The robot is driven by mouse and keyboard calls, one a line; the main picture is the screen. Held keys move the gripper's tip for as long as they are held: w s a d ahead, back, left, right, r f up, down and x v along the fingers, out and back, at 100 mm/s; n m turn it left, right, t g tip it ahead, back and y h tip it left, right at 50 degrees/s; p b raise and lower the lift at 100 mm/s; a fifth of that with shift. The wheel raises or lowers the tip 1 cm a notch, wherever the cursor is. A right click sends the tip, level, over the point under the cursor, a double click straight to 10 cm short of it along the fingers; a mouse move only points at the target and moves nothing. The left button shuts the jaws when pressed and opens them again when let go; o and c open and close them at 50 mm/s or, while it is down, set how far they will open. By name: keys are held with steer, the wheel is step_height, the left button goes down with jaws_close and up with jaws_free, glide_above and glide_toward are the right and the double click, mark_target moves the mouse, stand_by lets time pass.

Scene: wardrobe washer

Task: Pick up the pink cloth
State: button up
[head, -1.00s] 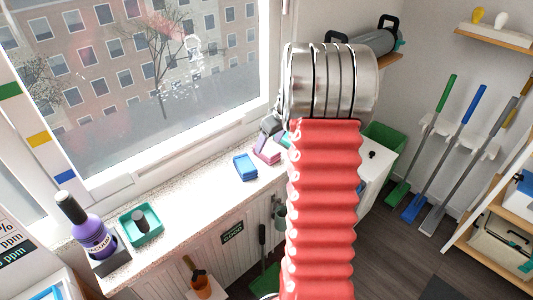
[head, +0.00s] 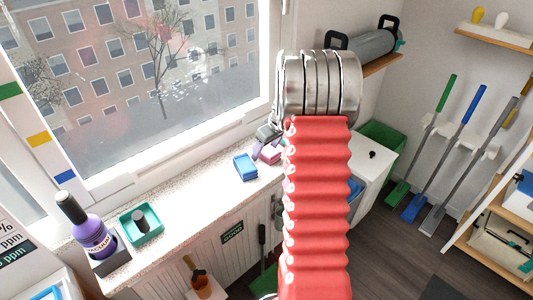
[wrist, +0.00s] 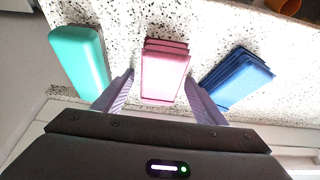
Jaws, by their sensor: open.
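The pink cloth (wrist: 163,76) is a folded stack lying on the speckled counter, in the middle of the wrist view. In the head view the pink cloth (head: 269,155) shows small beside my red-sleeved arm. My gripper (wrist: 160,80) is open, with one purple finger on each side of the cloth's near part. I cannot tell whether the fingers touch it. In the head view my gripper (head: 264,142) is partly hidden by my arm, just above the cloth.
A blue folded cloth (wrist: 238,78) lies close to the right finger. A teal rounded block (wrist: 78,62) lies to the left. The counter (head: 190,190) also holds a teal tray (head: 141,224) and a purple bottle (head: 90,235). The window stands behind.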

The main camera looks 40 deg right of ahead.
mark_target(266, 148)
steer(key=shift+f, duration=0.1)
steer(key=c, duration=1.1)
steer(key=shift+c, duration=0.2)
step_height(266, 148, up, 10)
steer(key=shift+r, duration=0.1)
stand_by(0.5)
steer(key=o, duration=0.6)
steer(key=shift+c, duration=0.2)
steer(key=c, duration=0.4)
steer(key=shift+c, duration=0.2)
